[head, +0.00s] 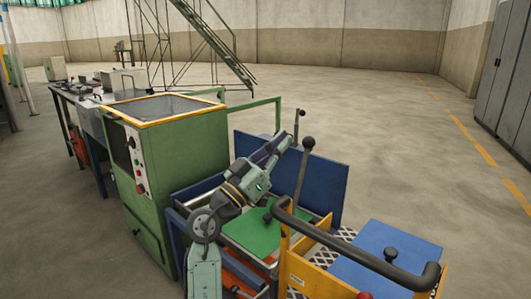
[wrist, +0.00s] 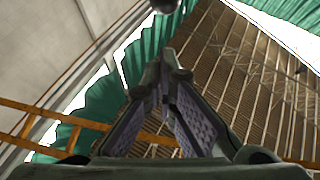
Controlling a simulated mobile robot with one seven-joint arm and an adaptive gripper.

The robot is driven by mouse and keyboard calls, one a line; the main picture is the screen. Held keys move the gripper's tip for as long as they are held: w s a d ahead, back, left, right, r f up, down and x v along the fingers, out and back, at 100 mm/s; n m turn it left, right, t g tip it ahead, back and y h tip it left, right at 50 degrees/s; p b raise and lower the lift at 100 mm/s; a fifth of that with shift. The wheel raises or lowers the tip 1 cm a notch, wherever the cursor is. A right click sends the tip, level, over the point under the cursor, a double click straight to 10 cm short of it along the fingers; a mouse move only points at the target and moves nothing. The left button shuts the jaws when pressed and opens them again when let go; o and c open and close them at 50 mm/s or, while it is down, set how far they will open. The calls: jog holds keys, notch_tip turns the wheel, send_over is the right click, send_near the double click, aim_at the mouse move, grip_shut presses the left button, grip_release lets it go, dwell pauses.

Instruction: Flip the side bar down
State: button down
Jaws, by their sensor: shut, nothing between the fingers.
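I cannot tell for sure which part is the side bar. An upright dark bar with a round black knob (head: 308,143) stands at the right of the green machine, near the blue panel. A second short upright rod (head: 297,125) with a dark top stands just behind it. My gripper (head: 283,143) reaches up and right, close to both. In the wrist view my gripper (wrist: 166,75) has its fingertips together with nothing between them. A dark round knob (wrist: 165,4) shows just beyond the tips, cut by the top edge. Contact is not clear.
The green machine (head: 185,150) stands left of my arm. The blue panel (head: 320,190) is upright behind the green plate (head: 250,230). A thick black handrail (head: 350,255) and a yellow-framed blue cart top (head: 390,250) crowd the front right. Open floor lies beyond.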

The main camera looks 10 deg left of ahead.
jog(key=shift+w+d+f+p, duration=0.2)
jog(key=shift+w+d+f, duration=0.15)
jog(key=shift+w+d, duration=0.3)
jog(key=shift+w+d+f+p, duration=0.15)
jog(key=shift+w+d+f, duration=0.15)
jog(key=shift+w+d, duration=0.35)
jog(key=shift+d, duration=0.1)
